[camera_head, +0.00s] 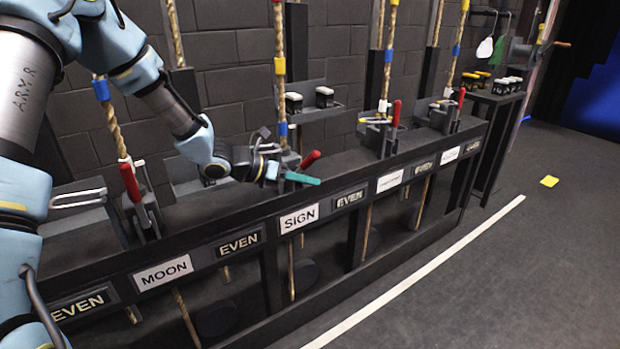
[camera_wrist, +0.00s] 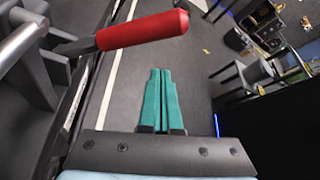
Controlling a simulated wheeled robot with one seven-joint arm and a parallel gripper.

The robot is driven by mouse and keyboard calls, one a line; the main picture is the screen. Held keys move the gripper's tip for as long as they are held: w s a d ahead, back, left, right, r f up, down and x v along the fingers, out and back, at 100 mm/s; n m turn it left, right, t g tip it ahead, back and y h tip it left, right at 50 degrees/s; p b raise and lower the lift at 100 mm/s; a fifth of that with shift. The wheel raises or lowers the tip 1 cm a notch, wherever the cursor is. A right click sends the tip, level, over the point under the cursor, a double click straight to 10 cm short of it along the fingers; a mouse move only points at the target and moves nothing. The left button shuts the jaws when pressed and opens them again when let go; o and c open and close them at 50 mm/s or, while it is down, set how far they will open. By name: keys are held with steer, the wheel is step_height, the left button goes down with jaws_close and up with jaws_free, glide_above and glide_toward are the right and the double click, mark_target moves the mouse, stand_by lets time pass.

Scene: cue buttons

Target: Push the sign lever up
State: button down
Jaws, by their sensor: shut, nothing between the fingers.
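The sign lever's red handle (camera_head: 310,159) sits above the white SIGN plate (camera_head: 299,218) on the rail. It leans outward toward the floor side, while the neighbouring levers stand nearly upright. My gripper (camera_head: 303,180) has teal fingers, shut and empty, just below the handle in the head view. In the wrist view the red handle (camera_wrist: 142,30) crosses near the tips of my shut fingers (camera_wrist: 160,72), a little to their left. I cannot tell whether they touch.
A left red lever (camera_head: 130,183) stands near the MOON plate (camera_head: 163,272). Another red lever (camera_head: 396,112) stands to the right. Ropes run up from the rail (camera_head: 345,165); a vertical rope (camera_head: 280,50) rises close behind my gripper. Open floor (camera_head: 500,270) lies in front.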

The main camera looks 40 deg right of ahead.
steer(key=w+f+v, duration=0.1)
steer(key=v, duration=0.8)
steer(key=shift+w+a, duration=0.2)
steer(key=shift+a, duration=0.25)
steer(key=shift+r, duration=0.1)
